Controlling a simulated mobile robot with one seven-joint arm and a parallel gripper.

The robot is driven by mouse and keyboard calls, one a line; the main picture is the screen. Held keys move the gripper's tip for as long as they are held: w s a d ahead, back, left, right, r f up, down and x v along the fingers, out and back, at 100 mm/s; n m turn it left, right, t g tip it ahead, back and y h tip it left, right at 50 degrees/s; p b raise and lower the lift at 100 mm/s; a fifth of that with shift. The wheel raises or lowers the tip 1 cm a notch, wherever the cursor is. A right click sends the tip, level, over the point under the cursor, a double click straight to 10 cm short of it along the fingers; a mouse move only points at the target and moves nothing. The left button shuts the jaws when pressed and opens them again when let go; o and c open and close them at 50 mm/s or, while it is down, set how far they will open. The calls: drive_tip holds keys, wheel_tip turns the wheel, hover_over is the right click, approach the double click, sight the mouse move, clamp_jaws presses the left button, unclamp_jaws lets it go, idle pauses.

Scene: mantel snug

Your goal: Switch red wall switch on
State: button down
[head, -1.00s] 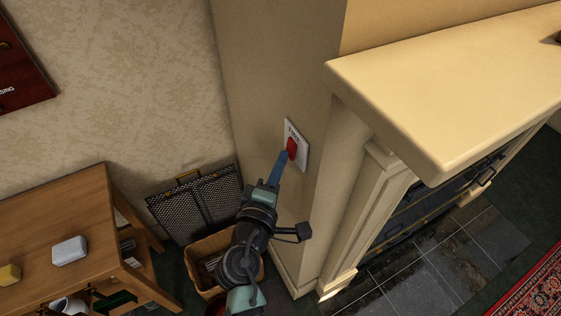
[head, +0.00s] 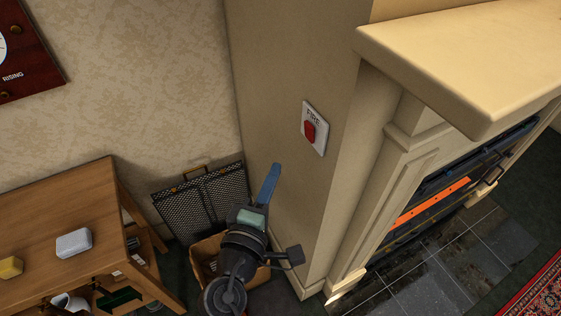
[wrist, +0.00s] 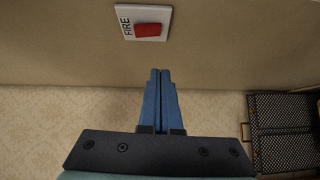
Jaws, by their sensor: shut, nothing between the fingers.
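The red wall switch (head: 309,131) sits on a white plate (head: 320,142) marked "FIRE", on the side wall of the chimney breast. It also shows at the top of the wrist view (wrist: 147,30). My gripper (head: 276,168) has blue fingers pressed together with nothing between them. It is below and to the left of the switch, apart from it. In the wrist view my gripper's fingertips (wrist: 160,72) point toward the wall, short of the switch plate. Inside the fireplace, an orange glowing bar (head: 432,203) shows.
A mantel shelf (head: 455,60) juts out at the right. A wooden table (head: 60,205) with a white box (head: 73,243) and a yellow block (head: 10,267) stands at the left. A mesh fire screen (head: 205,205) and a basket (head: 203,250) are low by the wall.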

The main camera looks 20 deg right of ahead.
drive_tip(key=v, duration=0.3)
drive_tip(key=b+v, duration=0.1)
drive_tip(key=shift+s+f, duration=0.35)
drive_tip(key=w+a+r+m+t+y+p, duration=0.1)
drive_tip(key=w+r+m+t, duration=0.2)
drive_tip(key=r, duration=0.9)
drive_tip(key=w+a+r+m+t+y+p, duration=0.1)
drive_tip(key=w+r+m+t+y, duration=0.3)
drive_tip(key=r, duration=0.8)
drive_tip(key=s+a+r+m+t+y, duration=0.1)
drive_tip(key=s+r, duration=0.3)
drive_tip(key=r, duration=0.5)
drive_tip(key=s+a+r+m+t+y+p, duration=0.1)
drive_tip(key=s+a+r+t+y, duration=0.1)
drive_tip(key=r, duration=0.7)
drive_tip(key=s+a+r+m+t+y+p, duration=0.1)
drive_tip(key=s+a+r+t, duration=0.1)
drive_tip(key=s+r, duration=0.4)
wheel_tip(320, 180, up, 3)
drive_tip(key=shift+s+r+m+t+y, duration=0.1)
drive_tip(key=shift+s+m+t+y, duration=0.3)
